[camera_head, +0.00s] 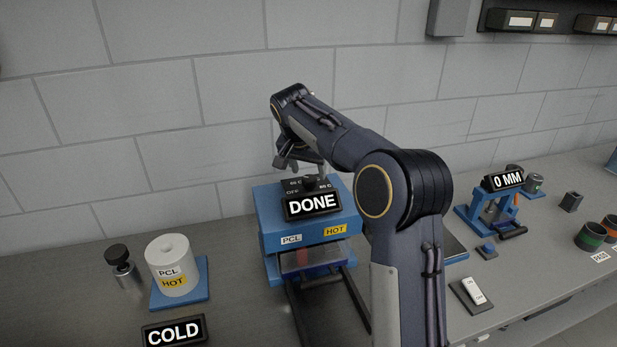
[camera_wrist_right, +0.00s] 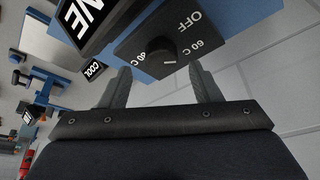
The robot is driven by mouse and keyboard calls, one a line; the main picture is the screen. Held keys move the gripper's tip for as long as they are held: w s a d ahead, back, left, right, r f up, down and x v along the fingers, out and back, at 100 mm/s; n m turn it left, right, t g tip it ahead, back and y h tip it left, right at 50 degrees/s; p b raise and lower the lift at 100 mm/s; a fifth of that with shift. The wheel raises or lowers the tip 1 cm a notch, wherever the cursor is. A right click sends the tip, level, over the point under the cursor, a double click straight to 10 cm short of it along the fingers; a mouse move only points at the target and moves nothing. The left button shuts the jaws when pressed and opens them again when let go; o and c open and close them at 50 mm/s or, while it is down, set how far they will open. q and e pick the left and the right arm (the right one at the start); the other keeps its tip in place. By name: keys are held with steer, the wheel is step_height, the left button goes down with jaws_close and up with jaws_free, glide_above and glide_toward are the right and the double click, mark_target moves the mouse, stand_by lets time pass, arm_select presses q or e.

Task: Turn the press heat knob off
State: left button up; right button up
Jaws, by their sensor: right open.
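The blue press (camera_head: 283,215) stands on the bench with a DONE display on its front and PCL and HOT labels. Its black heat knob (camera_head: 310,184) sits on top, partly covered. In the right wrist view the round knob (camera_wrist_right: 161,52) sits on a dark panel marked OFF, 60 C and 80 C. A small white mark shows on the knob's edge between the 60 C and 80 C labels; its exact setting is hard to tell. My right gripper (camera_head: 298,163) is just above the knob, open. In the wrist view its fingers (camera_wrist_right: 160,82) are apart with nothing between them. My left gripper is out of view.
A white PCL drum (camera_head: 174,268) marked HOT stands on a blue pad at left, behind a COLD display (camera_head: 174,332). A black-capped bottle (camera_head: 122,265) is beside it. A blue stand with a 0 MM display (camera_head: 502,180) and a switch (camera_head: 472,293) are at right.

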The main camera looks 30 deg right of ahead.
mark_target(309, 178)
steer(key=x, duration=0.3)
steer(key=shift+w+f, duration=0.15)
steer(key=shift+f, duration=0.15)
steer(key=shift+d+f+p, duration=0.15)
steer(key=shift+f+p, duration=0.15)
steer(key=shift+f, duration=0.1)
steer(key=shift+c, duration=0.5)
steer(key=c, duration=0.9)
